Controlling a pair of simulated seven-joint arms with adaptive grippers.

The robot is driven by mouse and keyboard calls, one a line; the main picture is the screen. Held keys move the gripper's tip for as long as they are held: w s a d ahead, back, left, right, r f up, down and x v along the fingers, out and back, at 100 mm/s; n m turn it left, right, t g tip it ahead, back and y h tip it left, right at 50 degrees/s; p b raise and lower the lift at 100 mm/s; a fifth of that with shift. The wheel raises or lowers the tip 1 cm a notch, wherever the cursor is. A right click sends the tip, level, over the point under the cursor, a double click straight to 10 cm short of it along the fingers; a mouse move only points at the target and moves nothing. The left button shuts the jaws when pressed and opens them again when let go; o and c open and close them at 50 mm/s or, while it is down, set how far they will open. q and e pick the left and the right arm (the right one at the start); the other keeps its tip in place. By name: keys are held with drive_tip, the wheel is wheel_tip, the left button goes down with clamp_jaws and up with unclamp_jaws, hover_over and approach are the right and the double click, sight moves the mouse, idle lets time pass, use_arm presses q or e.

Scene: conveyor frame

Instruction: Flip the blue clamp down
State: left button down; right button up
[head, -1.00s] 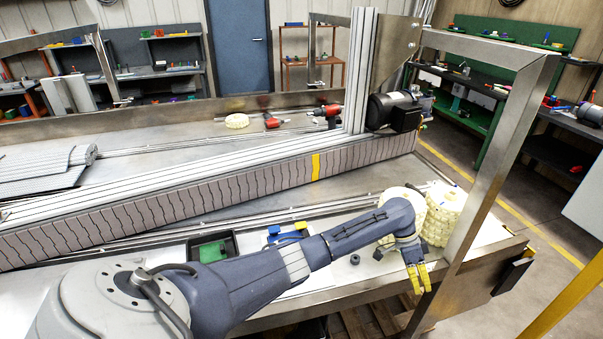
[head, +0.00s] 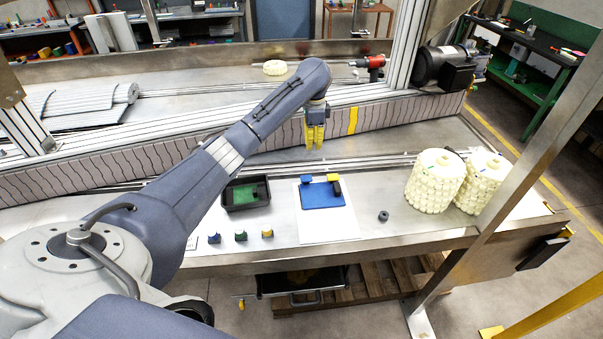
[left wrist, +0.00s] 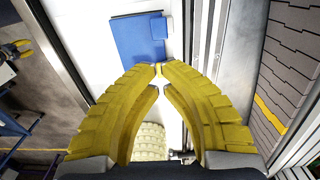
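A blue plate (head: 322,198) lies on a white sheet on the near table. A blue clamp piece (head: 306,179) stands at its back left edge, with a yellow bar and a dark part beside it. In the left wrist view the plate (left wrist: 128,42) is beyond the fingertips, and a blue block (left wrist: 159,27) shows at its edge. Whether the clamp is up or down is too small to tell. My left gripper (head: 315,137) hangs in the air with yellow fingers pointing down. Its tips (left wrist: 160,72) nearly meet with nothing evident between them. My right gripper is not in view.
A black tray (head: 226,205) with a green part stands left of the plate. Small coloured blocks (head: 240,236) line the front. A dark ring (head: 384,216) and two cream rolls (head: 434,182) are to the right. The conveyor wall (head: 400,118) runs behind.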

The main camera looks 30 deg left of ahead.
use_arm(q)
drive_tip(key=shift+a+r, duration=0.1)
drive_tip(key=shift+a, duration=0.1)
approach(311, 178)
drive_tip(key=f, duration=0.8)
drive_tip(key=shift+w+a+f, duration=0.1)
drive_tip(key=shift+w+a, duration=0.05)
drive_tip(key=shift+a, duration=0.05)
idle(0.3)
drive_tip(key=shift+f, duration=1.15)
